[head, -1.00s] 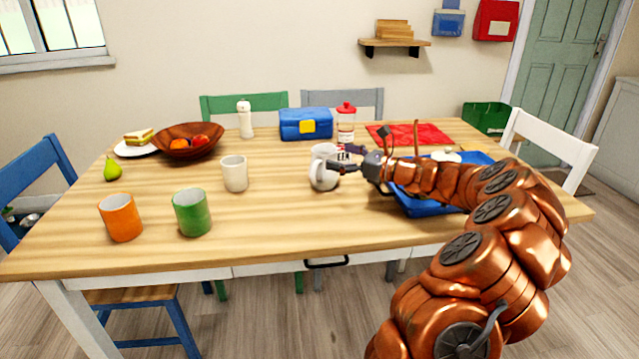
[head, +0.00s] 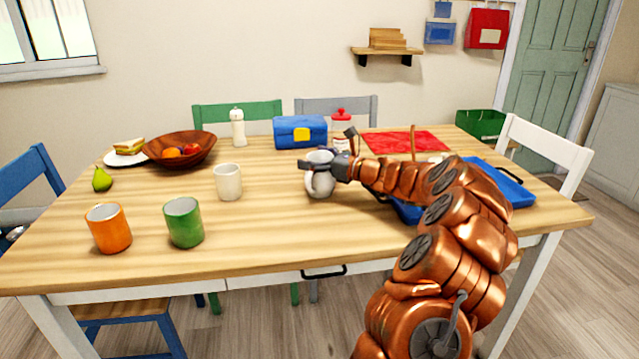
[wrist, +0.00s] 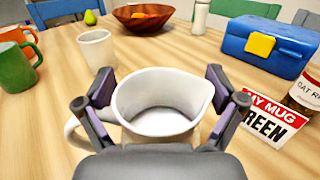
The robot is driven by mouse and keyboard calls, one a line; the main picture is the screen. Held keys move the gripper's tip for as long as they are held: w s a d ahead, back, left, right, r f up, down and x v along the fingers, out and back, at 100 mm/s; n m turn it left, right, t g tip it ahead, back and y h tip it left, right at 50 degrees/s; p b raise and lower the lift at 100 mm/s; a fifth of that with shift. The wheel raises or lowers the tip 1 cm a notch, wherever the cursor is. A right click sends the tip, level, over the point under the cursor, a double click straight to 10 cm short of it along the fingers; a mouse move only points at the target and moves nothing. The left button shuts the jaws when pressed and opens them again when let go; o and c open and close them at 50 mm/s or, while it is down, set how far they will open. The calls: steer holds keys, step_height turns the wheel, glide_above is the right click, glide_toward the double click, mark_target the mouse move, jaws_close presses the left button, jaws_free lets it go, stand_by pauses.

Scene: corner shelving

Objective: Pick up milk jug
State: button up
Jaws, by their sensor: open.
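The white milk jug (head: 319,183) stands upright on the wooden table, partly hidden by my gripper in the head view. In the wrist view the jug (wrist: 163,105) is close in front of the camera, with its open top showing, its spout at the right and its handle at the left. My gripper (wrist: 160,88) is open, with one finger on each side of the jug's rim. It also shows in the head view (head: 325,160), at the jug's upper part. I cannot tell whether the fingers touch the jug.
A cream cup (head: 228,182), a green mug (head: 184,222) and an orange mug (head: 108,229) stand to the left. A sign (wrist: 268,122) and a jar (wrist: 306,90) are right of the jug. A blue lunchbox (head: 300,131) is behind. A blue tray (head: 512,188) lies right, near my arm.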

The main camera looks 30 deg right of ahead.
steer(key=shift+c, duration=0.2)
steer(key=c, duration=1.5)
steer(key=shift+o, duration=0.2)
steer(key=shift+r, duration=0.2)
steer(key=s+a+r+p, duration=0.1)
steer(key=s+a+r, duration=0.1)
steer(key=s, duration=0.5)
steer(key=s+a+r+p, duration=0.1)
steer(key=s+a+r, duration=0.1)
steer(key=s, duration=0.6)
steer(key=shift+a+r+p, duration=0.25)
steer(key=shift+r+p, duration=0.1)
steer(key=shift+s, duration=0.2)
stand_by(2.3)
